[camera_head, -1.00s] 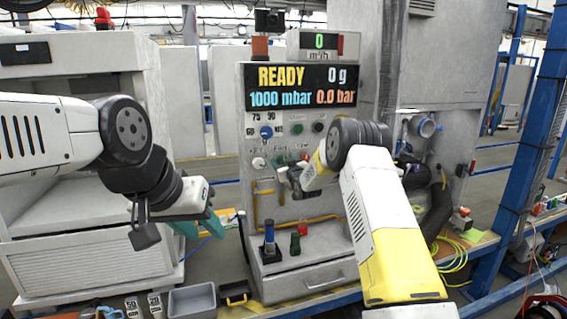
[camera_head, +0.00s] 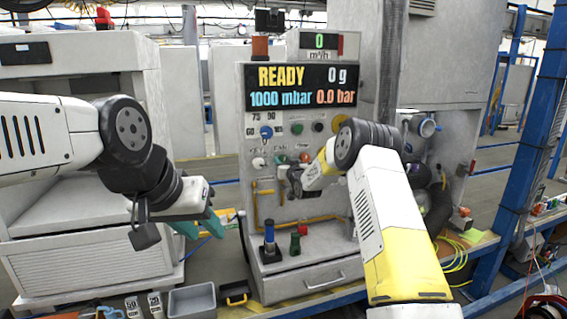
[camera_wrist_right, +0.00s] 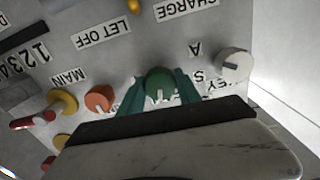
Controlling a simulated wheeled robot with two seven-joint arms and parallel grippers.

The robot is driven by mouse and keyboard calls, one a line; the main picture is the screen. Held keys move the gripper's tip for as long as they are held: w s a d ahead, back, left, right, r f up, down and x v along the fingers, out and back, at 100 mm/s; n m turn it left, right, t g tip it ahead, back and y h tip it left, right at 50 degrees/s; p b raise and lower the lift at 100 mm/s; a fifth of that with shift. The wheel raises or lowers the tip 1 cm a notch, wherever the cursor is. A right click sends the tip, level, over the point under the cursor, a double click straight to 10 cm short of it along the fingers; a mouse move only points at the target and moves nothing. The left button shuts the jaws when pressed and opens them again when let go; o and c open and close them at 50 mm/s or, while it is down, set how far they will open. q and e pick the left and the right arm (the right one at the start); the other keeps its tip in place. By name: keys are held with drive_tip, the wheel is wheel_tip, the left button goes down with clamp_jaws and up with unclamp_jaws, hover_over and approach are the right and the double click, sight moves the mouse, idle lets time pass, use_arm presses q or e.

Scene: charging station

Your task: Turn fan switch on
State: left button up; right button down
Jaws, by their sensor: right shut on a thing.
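A grey panel (camera_head: 331,212) carries a row of knobs below its display. In the right wrist view, which sees the panel upside down, my right gripper (camera_wrist_right: 160,92) has a teal finger on each side of a green knob (camera_wrist_right: 160,80) and is shut on it. The green knob also shows in the head view (camera_head: 281,158). Its label is mostly hidden by the fingers, so I cannot read whether it says fan. My left gripper (camera_head: 200,226) hangs open and empty, left of the panel.
A white knob (camera_wrist_right: 235,64) and an orange knob (camera_wrist_right: 100,98) flank the green one closely. Yellow pipes (camera_head: 256,207) run below. A drawer (camera_head: 313,279), a blue-topped post (camera_head: 269,238) and a grey bin (camera_head: 192,300) are lower down.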

drive_tip(key=m, duration=0.3)
drive_tip(key=shift+m, duration=0.4)
drive_tip(key=m, duration=0.3)
drive_tip(key=shift+d+m, duration=0.1)
drive_tip(key=shift+m, duration=0.2)
drive_tip(key=m, duration=0.4)
drive_tip(key=shift+f, duration=0.1)
drive_tip(key=shift+m, duration=1.9)
drive_tip(key=c, duration=0.9)
unclamp_jaws()
drive_tip(key=shift+o, duration=0.2)
